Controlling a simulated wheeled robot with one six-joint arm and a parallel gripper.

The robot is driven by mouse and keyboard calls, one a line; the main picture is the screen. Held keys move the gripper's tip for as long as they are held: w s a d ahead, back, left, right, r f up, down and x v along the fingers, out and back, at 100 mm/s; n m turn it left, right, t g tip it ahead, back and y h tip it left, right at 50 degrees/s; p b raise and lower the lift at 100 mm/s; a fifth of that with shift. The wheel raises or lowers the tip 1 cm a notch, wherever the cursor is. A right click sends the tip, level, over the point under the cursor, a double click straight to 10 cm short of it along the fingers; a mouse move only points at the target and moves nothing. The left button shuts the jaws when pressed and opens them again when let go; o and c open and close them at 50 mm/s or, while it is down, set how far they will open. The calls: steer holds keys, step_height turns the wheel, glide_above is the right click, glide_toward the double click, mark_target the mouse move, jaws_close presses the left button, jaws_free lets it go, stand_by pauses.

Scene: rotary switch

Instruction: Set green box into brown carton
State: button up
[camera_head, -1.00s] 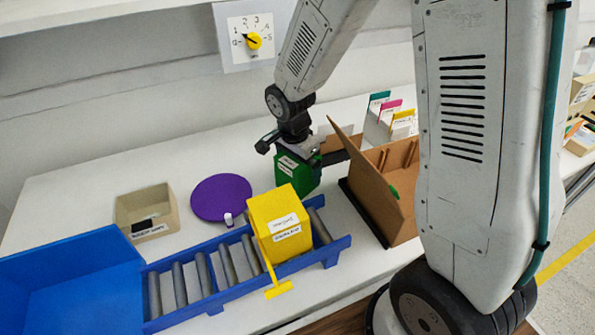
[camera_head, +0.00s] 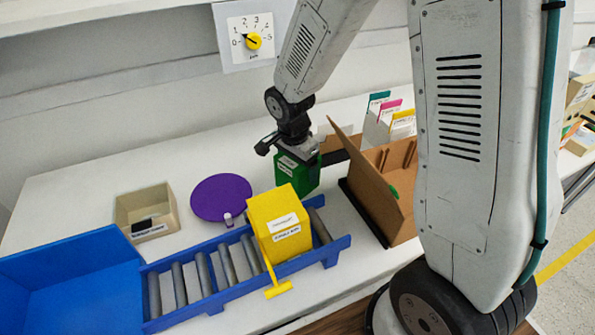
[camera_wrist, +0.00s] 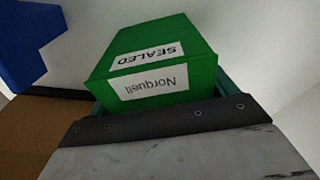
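The green box (camera_head: 290,175) hangs upright under my gripper (camera_head: 299,152), left of the brown carton. In the wrist view the green box (camera_wrist: 155,65) shows labels "SEALED" and "Norquell" and sits between the fingers, which are mostly hidden. My gripper appears shut on it. I cannot tell whether its base touches the table. The brown carton (camera_head: 372,188) is open, with a raised flap facing the box. Its inside is mostly hidden by the flap and my arm.
A blue roller conveyor (camera_head: 340,254) carries a yellow box (camera_head: 280,225). A purple disc (camera_head: 221,197) and a beige bin (camera_head: 145,211) lie left. Coloured tabbed dividers (camera_head: 384,115) stand behind the carton. A dial (camera_head: 253,41) is on the wall. White table is clear between disc and wall.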

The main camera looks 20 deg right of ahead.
steer(key=c, duration=0.8)
steer(key=shift+s+r, duration=0.1)
steer(key=shift+r, duration=14.2)
